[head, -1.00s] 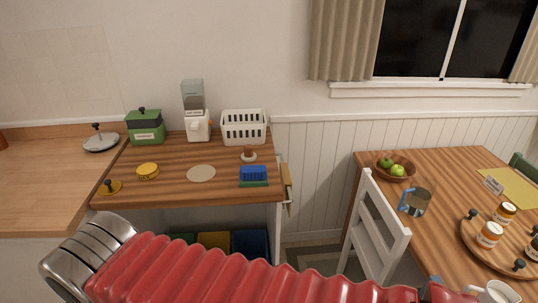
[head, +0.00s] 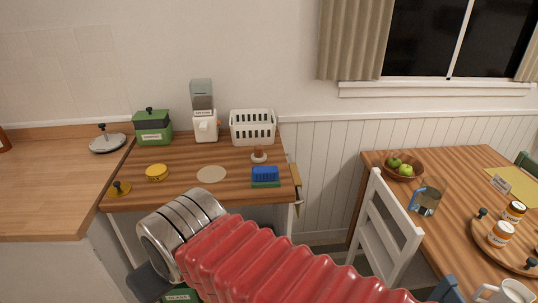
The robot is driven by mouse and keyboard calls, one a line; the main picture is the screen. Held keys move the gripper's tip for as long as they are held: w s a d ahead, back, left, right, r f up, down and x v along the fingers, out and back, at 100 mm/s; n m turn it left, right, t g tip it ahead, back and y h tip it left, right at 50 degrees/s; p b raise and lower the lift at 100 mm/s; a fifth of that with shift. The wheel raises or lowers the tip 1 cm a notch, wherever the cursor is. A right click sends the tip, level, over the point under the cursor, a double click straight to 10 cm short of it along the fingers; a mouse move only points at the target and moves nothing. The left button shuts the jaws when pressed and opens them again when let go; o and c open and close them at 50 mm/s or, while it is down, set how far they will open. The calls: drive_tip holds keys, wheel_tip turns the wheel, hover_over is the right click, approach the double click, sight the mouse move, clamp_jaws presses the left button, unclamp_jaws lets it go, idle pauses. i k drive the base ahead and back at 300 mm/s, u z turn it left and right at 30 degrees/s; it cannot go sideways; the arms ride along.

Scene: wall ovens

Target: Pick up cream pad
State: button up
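The cream pad (head: 212,174) is a flat, round, pale disc lying on the wooden top of the small side counter (head: 190,190). It is uncovered, with clear wood around it. My red ribbed arm with its silver collar reaches across the lower part of the head view, below and in front of the pad. The fingers of my gripper do not show, so I cannot see what they hold.
A yellow round tin (head: 156,173) and a yellow-based knob (head: 119,188) lie left of the pad. A blue brush (head: 265,174) and a brown-knobbed piece (head: 259,156) are right. A green canister (head: 153,129), a grinder (head: 204,116) and a white basket (head: 253,127) stand behind.

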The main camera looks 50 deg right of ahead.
sight(258, 156)
drive_tip(key=u, duration=0.05)
drive_tip(key=i, duration=1)
drive_tip(key=z, duration=0.05)
